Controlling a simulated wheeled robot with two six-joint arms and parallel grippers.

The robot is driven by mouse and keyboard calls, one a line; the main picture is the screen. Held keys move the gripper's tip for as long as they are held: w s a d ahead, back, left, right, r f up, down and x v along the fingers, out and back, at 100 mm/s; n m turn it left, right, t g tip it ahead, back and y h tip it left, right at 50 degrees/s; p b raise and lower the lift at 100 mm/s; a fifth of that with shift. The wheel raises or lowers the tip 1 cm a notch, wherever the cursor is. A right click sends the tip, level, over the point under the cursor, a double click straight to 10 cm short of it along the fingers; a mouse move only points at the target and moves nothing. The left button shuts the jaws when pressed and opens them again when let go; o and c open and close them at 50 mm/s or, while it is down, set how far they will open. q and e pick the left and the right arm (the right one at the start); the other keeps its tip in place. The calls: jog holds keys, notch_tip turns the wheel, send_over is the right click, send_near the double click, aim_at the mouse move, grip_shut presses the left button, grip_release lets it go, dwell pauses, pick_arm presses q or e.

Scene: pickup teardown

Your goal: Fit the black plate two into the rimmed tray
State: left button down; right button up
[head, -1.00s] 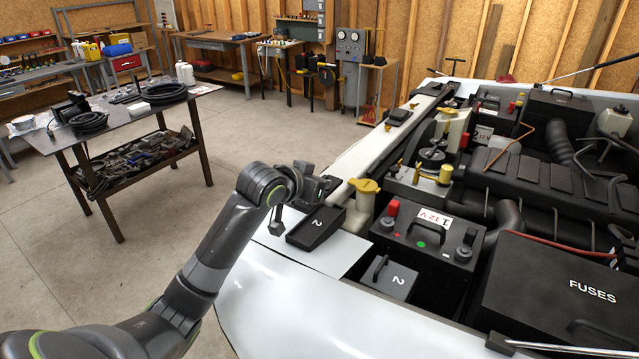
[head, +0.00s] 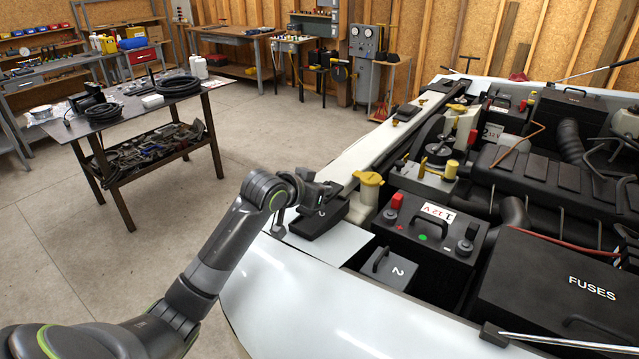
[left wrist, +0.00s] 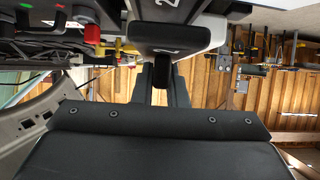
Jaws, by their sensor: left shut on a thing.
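A second dark piece (head: 388,270), with a handle and a 2, sits low in the bay's near corner. My right gripper is out of view.
A battery (head: 430,233) marked 1 12 V stands right of the plate, with a yellow-capped reservoir (head: 368,190) close by. A large fuse box (head: 560,290) fills the near right. A workbench (head: 130,110) stands left, across open floor.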

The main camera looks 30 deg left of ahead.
pick_arm(q)
notch_tip(320, 180, down, 2)
jog(key=shift+f+b, duration=0.15)
jog(key=shift+b, duration=0.4)
jog(key=shift+s+f+b, duration=0.15)
jog(key=shift+f+b, duration=0.6)
jog(key=shift+b, duration=0.15)
jog(key=shift+r, duration=0.1)
jog(key=shift+s+p, duration=0.1)
jog(key=shift+p, duration=0.35)
jog(key=shift+f, duration=0.2)
jog(key=c, duration=1.5)
grip_release()
jog(key=shift+o, duration=0.7)
